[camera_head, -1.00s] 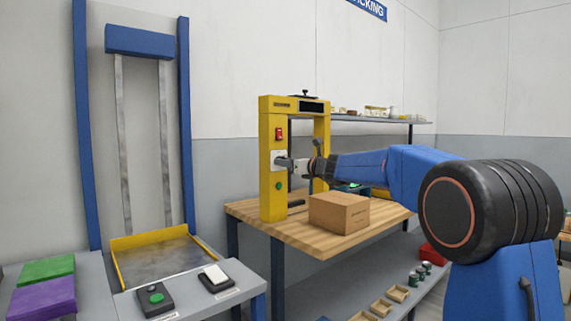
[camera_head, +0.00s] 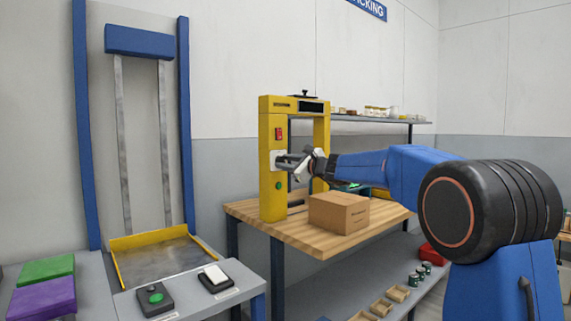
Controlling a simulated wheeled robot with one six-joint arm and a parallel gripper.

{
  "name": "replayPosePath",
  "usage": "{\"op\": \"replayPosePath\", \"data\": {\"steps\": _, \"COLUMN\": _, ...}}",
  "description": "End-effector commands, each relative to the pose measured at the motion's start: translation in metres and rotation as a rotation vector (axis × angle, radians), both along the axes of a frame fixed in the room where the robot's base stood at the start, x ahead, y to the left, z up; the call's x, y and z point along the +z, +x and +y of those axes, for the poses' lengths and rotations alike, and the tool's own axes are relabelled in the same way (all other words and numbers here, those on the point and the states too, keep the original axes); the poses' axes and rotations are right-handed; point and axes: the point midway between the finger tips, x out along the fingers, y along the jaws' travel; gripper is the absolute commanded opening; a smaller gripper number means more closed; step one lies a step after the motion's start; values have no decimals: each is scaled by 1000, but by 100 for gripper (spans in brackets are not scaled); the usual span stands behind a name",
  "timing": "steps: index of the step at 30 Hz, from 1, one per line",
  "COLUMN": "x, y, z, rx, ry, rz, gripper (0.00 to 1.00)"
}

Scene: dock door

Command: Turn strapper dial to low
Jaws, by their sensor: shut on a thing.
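The yellow strapper frame (camera_head: 268,200) stands upright on the wooden packing table. Its front post carries a red switch (camera_head: 279,134), a pale dial plate (camera_head: 273,160) and a green button (camera_head: 279,185). My gripper (camera_head: 282,161) reaches in from the right, its fingers at the dial plate. It is shut on the dial, which is mostly hidden behind the fingers. The dial's pointer and setting cannot be read from here.
A cardboard box (camera_head: 339,212) sits on the wooden table (camera_head: 298,236) just below my arm. A lift with blue posts (camera_head: 84,130) stands at the left. A grey bench (camera_head: 245,284) with a green-button box (camera_head: 155,298) is in front of it.

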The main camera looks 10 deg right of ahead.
Motion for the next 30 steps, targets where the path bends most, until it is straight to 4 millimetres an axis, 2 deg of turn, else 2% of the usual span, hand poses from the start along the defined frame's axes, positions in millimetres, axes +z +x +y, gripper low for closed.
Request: {"op": "replayPosePath", "data": {"steps": 30, "x": 0, "y": 0, "z": 0, "rx": 2, "ry": -800, "rz": -534, "gripper": 6}}
